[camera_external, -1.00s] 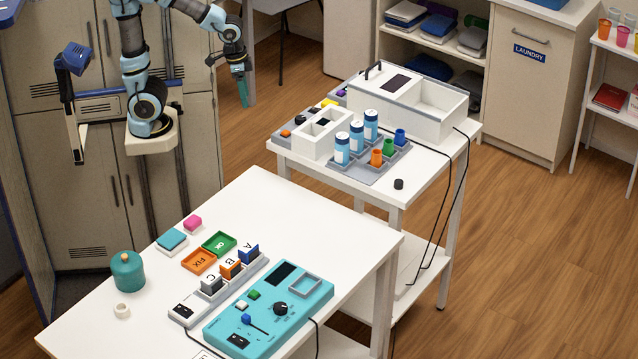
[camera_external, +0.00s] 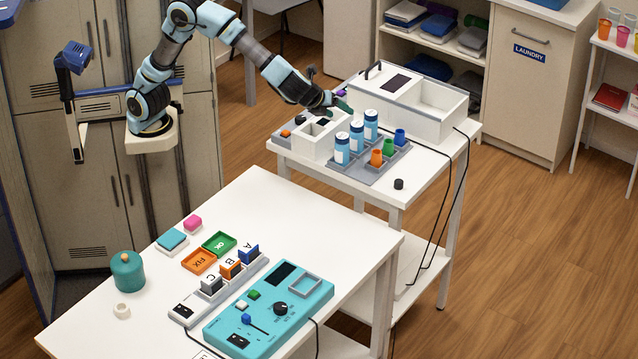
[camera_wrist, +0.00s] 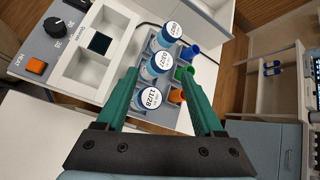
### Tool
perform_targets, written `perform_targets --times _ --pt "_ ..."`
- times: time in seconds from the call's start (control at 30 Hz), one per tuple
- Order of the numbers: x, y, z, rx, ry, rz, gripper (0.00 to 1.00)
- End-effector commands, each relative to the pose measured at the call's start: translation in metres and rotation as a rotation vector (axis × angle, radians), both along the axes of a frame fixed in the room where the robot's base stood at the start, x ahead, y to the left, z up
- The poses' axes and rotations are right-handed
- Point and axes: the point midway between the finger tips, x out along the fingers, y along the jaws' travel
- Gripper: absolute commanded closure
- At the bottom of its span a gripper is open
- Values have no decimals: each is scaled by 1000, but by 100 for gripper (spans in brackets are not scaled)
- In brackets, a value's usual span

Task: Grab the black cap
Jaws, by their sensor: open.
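A small black cap (camera_external: 398,184) stands by itself near the front right edge of the back white table. I cannot find it in the wrist view. My gripper (camera_external: 343,104) is over the back of that table, up and to the left of the cap, well apart from it. In the wrist view my gripper (camera_wrist: 158,75) has its two green fingers spread, with nothing held. Beyond the fingers are three blue bottles (camera_wrist: 164,62) with white labelled tops.
A grey rack (camera_external: 372,172) holds the bottles and orange, green and blue cups (camera_external: 389,147) left of the cap. A white box (camera_external: 450,108) and a black cable lie behind it. The front table holds a teal control panel (camera_external: 300,318).

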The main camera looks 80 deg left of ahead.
Motion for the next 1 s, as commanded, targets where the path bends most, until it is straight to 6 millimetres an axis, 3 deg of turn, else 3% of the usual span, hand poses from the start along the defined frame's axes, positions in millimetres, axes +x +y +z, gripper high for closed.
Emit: perform_targets --times 0.03,0.1,0.37,0.5,0.7,1.0 --pt "11 -31 -3 91 -6 -113 31" --pt "25 -67 -3 213 -21 -252 31" --pt "41 -185 -5 583 -90 -622 31" --pt "42 -183 -56 601 -85 -631 31" --pt "42 -183 -105 595 -88 -628 31" --pt "73 -172 -125 590 -90 -622 31"
